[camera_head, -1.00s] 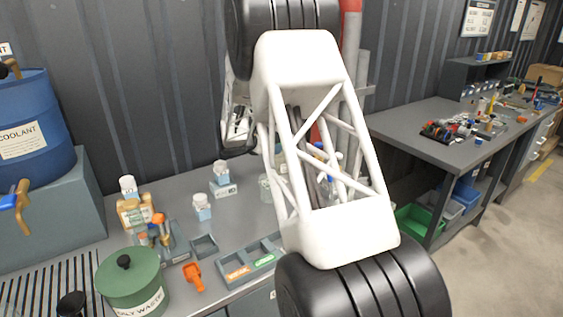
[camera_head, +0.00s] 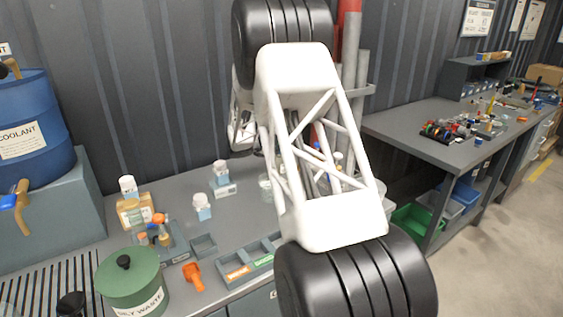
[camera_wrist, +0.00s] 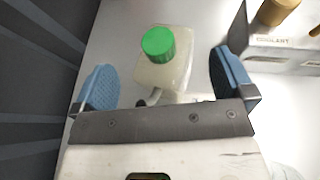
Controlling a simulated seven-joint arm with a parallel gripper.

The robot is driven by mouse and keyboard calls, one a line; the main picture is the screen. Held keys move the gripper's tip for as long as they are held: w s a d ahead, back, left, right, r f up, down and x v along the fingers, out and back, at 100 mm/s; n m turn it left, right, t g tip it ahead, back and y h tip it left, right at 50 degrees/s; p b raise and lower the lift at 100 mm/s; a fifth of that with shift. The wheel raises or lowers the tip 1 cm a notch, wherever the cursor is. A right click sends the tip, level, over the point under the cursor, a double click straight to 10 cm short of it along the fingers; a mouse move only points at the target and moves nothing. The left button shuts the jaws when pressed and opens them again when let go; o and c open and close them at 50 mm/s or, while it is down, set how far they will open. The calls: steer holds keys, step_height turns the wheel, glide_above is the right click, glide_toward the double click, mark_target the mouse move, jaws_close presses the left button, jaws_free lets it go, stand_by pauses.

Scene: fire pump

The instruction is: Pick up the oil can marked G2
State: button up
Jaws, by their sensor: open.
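In the wrist view, a pale, translucent container (camera_wrist: 162,77) with a green cap (camera_wrist: 158,44) stands between my two blue-padded fingers. My gripper (camera_wrist: 166,78) is open, with one finger to the left of the container and one to the right, and gaps show on both sides. No G2 mark is readable, so I cannot tell whether this container is the oil can marked G2. In the head view my white arm hides the gripper and this container.
In the wrist view, a grey holder (camera_wrist: 285,50) with a coolant label stands close to the right finger. In the head view, white-capped jars (camera_head: 202,207), a green waste pot (camera_head: 133,287), an orange scoop (camera_head: 193,277) and a blue coolant drum (camera_head: 32,130) stand left. A dark ribbed wall runs behind.

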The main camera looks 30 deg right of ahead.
steer(key=shift+d, duration=0.1)
steer(key=shift+x, duration=2.55)
steer(key=shift+s, duration=0.1)
steer(key=c, duration=1.2)
